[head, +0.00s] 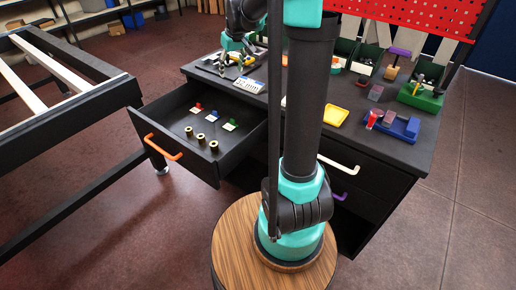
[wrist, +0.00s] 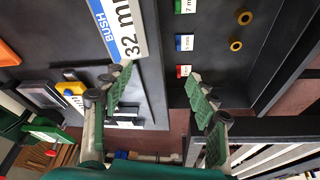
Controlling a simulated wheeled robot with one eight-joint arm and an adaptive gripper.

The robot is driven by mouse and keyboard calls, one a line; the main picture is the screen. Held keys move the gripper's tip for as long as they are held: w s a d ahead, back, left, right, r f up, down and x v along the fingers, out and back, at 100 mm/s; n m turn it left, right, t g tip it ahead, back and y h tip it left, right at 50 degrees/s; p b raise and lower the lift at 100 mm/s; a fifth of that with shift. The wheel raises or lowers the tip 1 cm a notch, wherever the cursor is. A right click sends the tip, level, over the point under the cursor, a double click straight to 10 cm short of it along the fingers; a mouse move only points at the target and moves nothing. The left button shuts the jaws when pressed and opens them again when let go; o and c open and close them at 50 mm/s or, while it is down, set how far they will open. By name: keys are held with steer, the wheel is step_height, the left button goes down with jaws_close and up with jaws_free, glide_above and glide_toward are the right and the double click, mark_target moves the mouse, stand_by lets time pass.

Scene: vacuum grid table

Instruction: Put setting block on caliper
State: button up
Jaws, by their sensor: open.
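My gripper (head: 232,63) is open over the far left part of the black table, near its edge above the pulled-out drawer. In the wrist view its two fingers are spread with nothing held between them, and the gripper (wrist: 158,92) shows dark surface and a table edge behind it. A small grey block (head: 375,92), possibly the setting block, sits on the right half of the tabletop, apart from my gripper. I cannot clearly make out the caliper. Small grey and yellow items (wrist: 72,89) lie left of the fingers in the wrist view.
The open drawer (head: 262,133) holds several brass bushings and coloured label tags. A white label card (head: 250,85) lies near my gripper. A yellow tray (head: 334,115), a blue holder (head: 402,127) and a green bin (head: 420,98) stand on the right. My arm hides the table's middle.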

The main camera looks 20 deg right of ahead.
steer(key=s+f+m, duration=0.1)
steer(key=s+f, duration=0.4)
steer(key=s, duration=0.5)
steer(key=s+d+f+m, duration=0.1)
steer(key=s+f, duration=0.4)
steer(key=s, duration=0.5)
steer(key=s+f+m+h, duration=0.1)
steer(key=s+f, duration=0.4)
steer(key=s, duration=0.5)
steer(key=shift+d+f+m+t, duration=0.15)
steer(key=shift+f+m+t, duration=0.15)
steer(key=shift+t, duration=0.1)
